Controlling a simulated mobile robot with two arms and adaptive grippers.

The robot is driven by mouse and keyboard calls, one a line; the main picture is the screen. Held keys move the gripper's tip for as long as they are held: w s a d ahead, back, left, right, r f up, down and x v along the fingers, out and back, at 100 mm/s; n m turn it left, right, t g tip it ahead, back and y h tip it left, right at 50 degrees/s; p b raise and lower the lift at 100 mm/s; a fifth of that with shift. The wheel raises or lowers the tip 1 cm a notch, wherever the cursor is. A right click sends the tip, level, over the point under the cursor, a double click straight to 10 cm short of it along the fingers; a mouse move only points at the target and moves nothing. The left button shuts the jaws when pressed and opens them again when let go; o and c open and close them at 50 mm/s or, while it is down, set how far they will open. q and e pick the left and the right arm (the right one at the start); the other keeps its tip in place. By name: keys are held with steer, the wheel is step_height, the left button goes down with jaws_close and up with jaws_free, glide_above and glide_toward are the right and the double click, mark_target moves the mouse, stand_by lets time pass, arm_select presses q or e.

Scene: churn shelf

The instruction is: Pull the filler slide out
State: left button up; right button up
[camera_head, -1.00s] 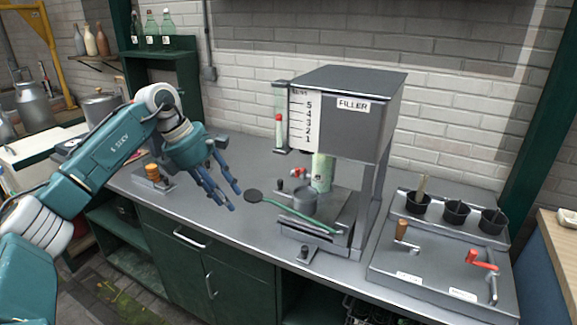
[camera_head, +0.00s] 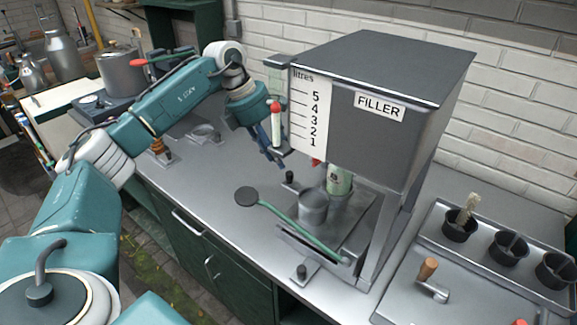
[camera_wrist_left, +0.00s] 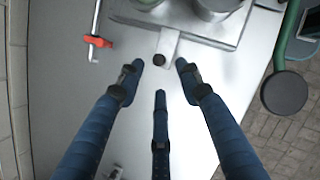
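The grey filler (camera_head: 380,105) with its litre scale stands on the bench. At its foot is a flat metal plate (camera_head: 345,225) with a metal cup (camera_head: 313,207) on it. A tab with a small black knob (camera_head: 289,177) sticks out from the plate's left edge. My left gripper (camera_head: 274,158) is beside the filler's left side, pointing down. In the left wrist view its three blue fingers are spread and empty, and the knob (camera_wrist_left: 159,60) shows between and beyond the fingertips, apart from them. My right gripper is not in view.
A green lever (camera_head: 290,220) with a black round end (camera_head: 246,196) reaches left across the plate's front. A red-handled valve (camera_wrist_left: 97,41) is near the fingers. A second black knob (camera_head: 301,270) sits at the bench's front. The bench left of the filler is mostly clear.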

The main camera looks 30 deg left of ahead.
mark_target(289, 172)
arm_select(q)
steer(key=p+x, duration=0.1)
steer(key=x, duration=0.5)
steer(key=shift+w+f, duration=0.2)
steer(key=shift+f, duration=0.15)
steer(key=shift+d, duration=0.1)
jaws_close()
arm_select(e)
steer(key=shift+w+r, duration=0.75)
